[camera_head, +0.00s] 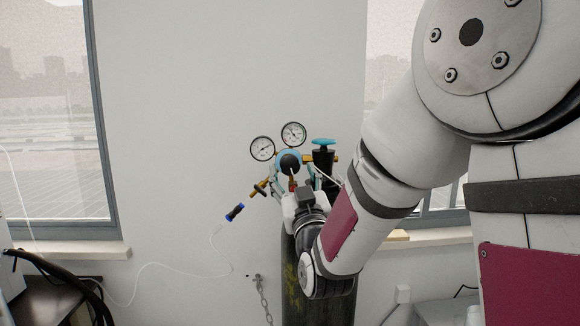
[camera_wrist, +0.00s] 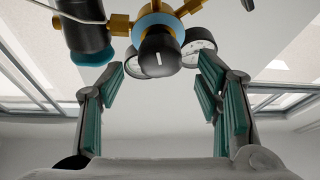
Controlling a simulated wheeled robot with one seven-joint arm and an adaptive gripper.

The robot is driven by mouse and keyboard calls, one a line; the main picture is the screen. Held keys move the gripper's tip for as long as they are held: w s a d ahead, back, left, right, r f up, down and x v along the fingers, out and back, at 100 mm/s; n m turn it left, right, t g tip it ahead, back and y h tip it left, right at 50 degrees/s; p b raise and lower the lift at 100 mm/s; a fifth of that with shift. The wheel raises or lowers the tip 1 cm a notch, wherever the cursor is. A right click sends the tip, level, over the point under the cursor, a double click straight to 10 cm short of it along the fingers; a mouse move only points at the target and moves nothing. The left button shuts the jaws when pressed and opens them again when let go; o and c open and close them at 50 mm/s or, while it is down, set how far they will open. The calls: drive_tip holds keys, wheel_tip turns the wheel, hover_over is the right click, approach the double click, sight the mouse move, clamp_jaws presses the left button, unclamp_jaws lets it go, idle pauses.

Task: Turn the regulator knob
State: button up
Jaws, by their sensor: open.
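The regulator knob (camera_head: 289,162) is black with a blue ring behind it, below two round gauges on top of a gas cylinder (camera_head: 297,285). In the wrist view the knob (camera_wrist: 160,57) shows a white mark on its face and lies beyond and a little above the gap between my fingers. My gripper (camera_wrist: 160,85) is open, with teal finger pads on either side and nothing between them. In the head view my gripper is just below the knob and partly hidden by my wrist. I see no contact with the knob.
Two pressure gauges (camera_head: 262,148) (camera_head: 293,134) sit just above the knob. A black valve with a blue handle (camera_head: 324,143) stands close on the right. A brass fitting (camera_head: 261,188) and a thin hose with a blue end (camera_head: 235,212) are on the left. A chain (camera_head: 263,295) hangs by the wall.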

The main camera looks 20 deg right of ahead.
sight(291, 167)
drive_tip(key=shift+x, duration=2)
drive_tip(key=shift+c, duration=0.6)
drive_tip(key=c, duration=1)
